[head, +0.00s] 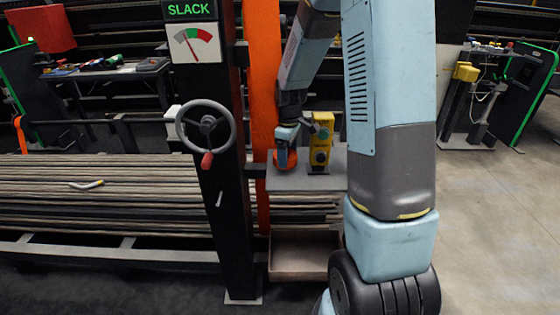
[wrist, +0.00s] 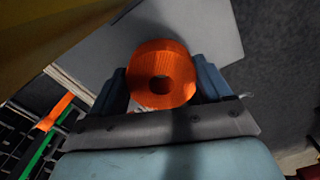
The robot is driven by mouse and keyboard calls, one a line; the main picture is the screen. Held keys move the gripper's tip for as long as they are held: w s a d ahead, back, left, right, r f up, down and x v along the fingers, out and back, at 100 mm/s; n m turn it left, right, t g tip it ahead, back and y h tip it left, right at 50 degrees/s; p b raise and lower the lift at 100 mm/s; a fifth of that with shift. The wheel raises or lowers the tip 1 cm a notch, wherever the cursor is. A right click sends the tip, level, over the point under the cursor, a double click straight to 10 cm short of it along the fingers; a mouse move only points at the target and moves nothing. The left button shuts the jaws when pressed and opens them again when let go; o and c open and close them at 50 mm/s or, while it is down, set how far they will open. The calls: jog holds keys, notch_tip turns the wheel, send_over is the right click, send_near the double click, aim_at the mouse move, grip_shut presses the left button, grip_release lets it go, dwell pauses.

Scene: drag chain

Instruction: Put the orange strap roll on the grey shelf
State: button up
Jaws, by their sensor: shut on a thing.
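The orange strap roll (head: 281,159) is between the fingers of my gripper (head: 286,142), low over the left part of the grey shelf (head: 325,181). In the wrist view the roll (wrist: 160,53) shows its round end and dark centre hole, with one blue-grey finger of my gripper (wrist: 162,84) on each side. The grey shelf (wrist: 195,30) lies behind it there. I cannot tell whether the roll touches the shelf. My gripper partly hides the roll in the head view.
A yellow control box (head: 321,138) with round buttons stands on the shelf just right of the roll. A dark post with a handwheel (head: 206,128) and a SLACK gauge (head: 193,42) stands to the left. A vertical orange strap (head: 262,100) runs beside the shelf.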

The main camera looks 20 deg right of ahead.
jog(key=shift+f, duration=1.1)
jog(key=shift+f, duration=0.1)
jog(key=o, duration=1.1)
